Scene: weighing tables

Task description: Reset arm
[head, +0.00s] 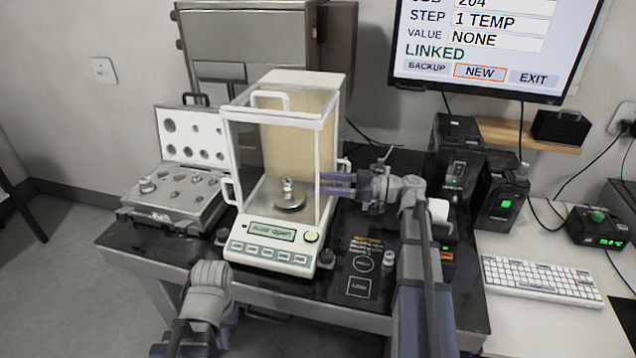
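My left gripper (205,335) is at the lower left, in front of the table, with only part of its purple fingers showing; its opening is hidden. My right gripper (322,183) points left at the right side of the balance (273,232). Its two purple fingers are apart with nothing between them, and their tips are at the glass chamber's right edge. A small metal weight (288,186) stands upright on the round pan (290,205) inside the chamber, to the left of these fingertips and apart from them.
An open weight case (180,207) stands left of the balance. Another small weight (388,260) stands on the black tabletop (335,292) at right. Black devices (455,150), a keyboard (545,280) and a monitor (480,50) lie further right. A cabinet (250,40) stands behind.

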